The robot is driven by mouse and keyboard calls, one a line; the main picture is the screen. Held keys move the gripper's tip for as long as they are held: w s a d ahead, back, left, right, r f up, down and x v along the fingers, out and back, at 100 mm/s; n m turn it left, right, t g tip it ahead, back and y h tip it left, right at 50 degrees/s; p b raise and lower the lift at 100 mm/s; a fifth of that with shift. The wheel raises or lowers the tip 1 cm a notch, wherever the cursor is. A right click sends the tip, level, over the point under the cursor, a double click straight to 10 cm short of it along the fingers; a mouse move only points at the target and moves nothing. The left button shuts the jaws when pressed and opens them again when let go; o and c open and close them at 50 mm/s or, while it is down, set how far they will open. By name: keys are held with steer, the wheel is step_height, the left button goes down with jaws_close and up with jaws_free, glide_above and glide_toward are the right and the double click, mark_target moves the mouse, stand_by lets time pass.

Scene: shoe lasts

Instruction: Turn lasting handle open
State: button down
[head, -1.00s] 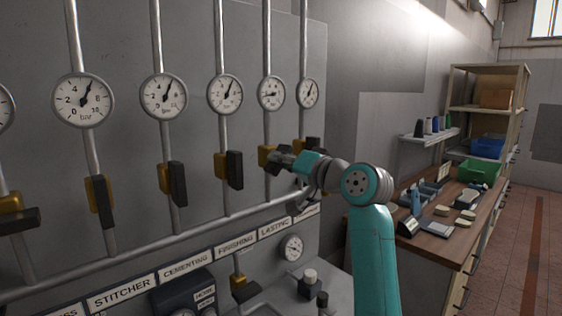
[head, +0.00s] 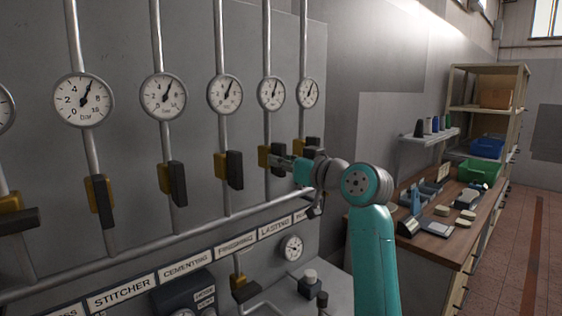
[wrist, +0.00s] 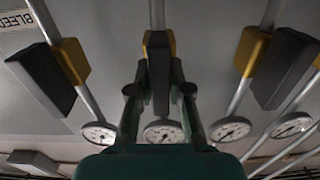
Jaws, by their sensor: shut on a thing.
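The lasting handle (head: 277,155) is a dark lever on a yellow valve body (head: 264,156), on the pipe above the LASTING label (head: 274,227). It now lies about in line with its pipe, like its neighbours to the left. My gripper (head: 286,164) is at this handle in the head view, coming from the right. In the wrist view the dark handle (wrist: 159,80) stands between the two fingers of my gripper (wrist: 159,93), which are shut on it. The fingers partly hide the handle in the head view. The lasting gauge (head: 271,93) has its needle pointing up and right.
Similar dark handles stand close by on both sides, such as the finishing handle (head: 235,170) and one at the right (head: 312,146). A horizontal pipe (head: 200,225) runs below. A workbench (head: 440,243) with several items stands to the right.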

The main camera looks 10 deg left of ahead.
steer(key=shift+f, duration=0.1)
stand_by(0.3)
steer(key=c, duration=1.1)
jaws_free()
steer(key=v, duration=1.2)
